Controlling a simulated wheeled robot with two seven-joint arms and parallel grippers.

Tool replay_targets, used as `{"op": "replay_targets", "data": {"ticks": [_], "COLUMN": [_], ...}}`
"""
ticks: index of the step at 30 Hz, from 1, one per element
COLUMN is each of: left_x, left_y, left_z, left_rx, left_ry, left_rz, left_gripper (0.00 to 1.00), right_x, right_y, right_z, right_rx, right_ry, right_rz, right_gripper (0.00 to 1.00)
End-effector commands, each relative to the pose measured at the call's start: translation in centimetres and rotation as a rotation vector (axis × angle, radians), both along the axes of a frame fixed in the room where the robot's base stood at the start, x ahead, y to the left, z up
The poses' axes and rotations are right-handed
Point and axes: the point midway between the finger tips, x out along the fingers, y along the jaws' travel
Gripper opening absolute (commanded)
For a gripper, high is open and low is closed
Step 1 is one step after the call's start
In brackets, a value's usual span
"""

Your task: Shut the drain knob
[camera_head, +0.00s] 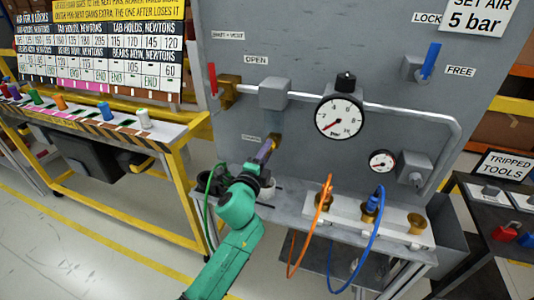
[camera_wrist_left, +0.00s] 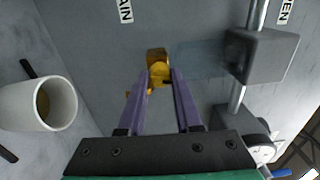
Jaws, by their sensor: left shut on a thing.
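The brass drain knob (camera_head: 276,140) sticks out from the grey panel beside a small label, below the grey box on the pipe. In the left wrist view the yellow knob (camera_wrist_left: 160,72) lies between the two purple fingers, close to the panel. My left gripper (camera_head: 266,151), on the green arm, is shut on it. The fingers and arm hide part of the knob in the head view, so its exact turn is hard to tell. My right gripper does not show.
A large pressure gauge (camera_head: 339,117), a red lever (camera_head: 213,79) and a blue lever (camera_head: 431,61) are on the panel (camera_head: 300,40). A white cup (camera_wrist_left: 38,104) stands near the gripper. Orange (camera_head: 292,255) and blue hoses (camera_head: 375,250) hang at the front ledge.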

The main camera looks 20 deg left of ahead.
Motion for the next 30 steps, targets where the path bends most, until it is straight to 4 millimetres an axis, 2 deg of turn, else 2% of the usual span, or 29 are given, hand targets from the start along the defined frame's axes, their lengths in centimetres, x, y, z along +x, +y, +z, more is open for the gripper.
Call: {"op": "replay_targets", "data": {"ticks": [12,30], "left_x": [-0.02,-0.02], "left_y": [-0.01,-0.03], "left_z": [-0.26,-0.3], "left_rx": [-0.244,-0.293], "left_ry": [0.021,0.025], "left_rz": [0.002,0.002], "left_gripper": [0.0,0.0], "right_x": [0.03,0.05], "right_y": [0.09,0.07], "right_z": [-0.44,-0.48], "right_rx": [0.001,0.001], "right_ry": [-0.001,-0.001], "right_rz": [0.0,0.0], "right_gripper": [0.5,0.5]}}
